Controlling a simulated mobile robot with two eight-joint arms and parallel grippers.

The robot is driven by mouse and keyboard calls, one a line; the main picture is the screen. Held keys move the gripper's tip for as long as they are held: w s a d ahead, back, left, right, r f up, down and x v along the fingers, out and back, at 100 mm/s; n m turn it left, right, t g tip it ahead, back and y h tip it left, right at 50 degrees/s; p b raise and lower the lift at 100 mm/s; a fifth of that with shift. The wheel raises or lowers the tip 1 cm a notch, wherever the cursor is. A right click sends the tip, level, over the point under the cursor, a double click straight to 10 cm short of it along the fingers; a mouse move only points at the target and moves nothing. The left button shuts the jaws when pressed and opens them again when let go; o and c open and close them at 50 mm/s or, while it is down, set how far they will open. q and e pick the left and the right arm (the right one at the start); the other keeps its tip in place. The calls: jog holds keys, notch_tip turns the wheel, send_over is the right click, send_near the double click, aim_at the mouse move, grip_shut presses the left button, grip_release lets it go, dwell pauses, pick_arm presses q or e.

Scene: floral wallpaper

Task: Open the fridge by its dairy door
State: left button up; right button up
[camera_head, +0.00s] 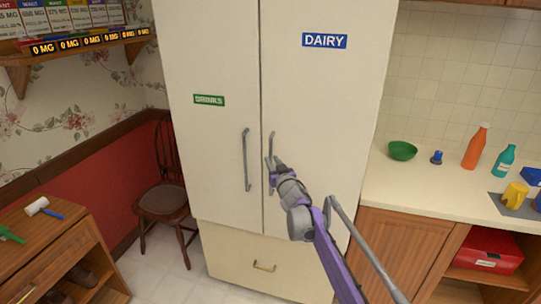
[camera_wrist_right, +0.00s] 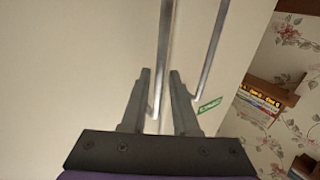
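The fridge's dairy door (camera_head: 318,110) is the right upper door, cream, with a blue DAIRY label (camera_head: 324,40). It looks shut, flush with the left door (camera_head: 208,65). Its grey vertical handle (camera_head: 270,147) is near the seam and also shows in the right wrist view (camera_wrist_right: 165,40). My right gripper (camera_head: 277,165) is at this handle. In the right wrist view its two fingers (camera_wrist_right: 160,88) stand on either side of the handle bar, with narrow gaps showing. My left gripper is not in view.
The drinks door's handle (camera_head: 246,160) is close beside, left of the seam. A wooden chair (camera_head: 162,200) stands left of the fridge. A counter (camera_head: 425,190) with a green bowl (camera_head: 402,150) and bottles adjoins it at right. A drawer (camera_head: 250,262) lies below the doors.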

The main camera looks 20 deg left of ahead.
jog(key=shift+p+x, duration=0.35)
jog(key=shift+x, duration=0.6)
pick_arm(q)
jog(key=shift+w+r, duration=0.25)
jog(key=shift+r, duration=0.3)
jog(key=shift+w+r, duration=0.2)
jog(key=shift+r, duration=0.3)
pick_arm(e)
jog(key=shift+w+a, duration=0.25)
jog(key=shift+w, duration=0.2)
grip_shut()
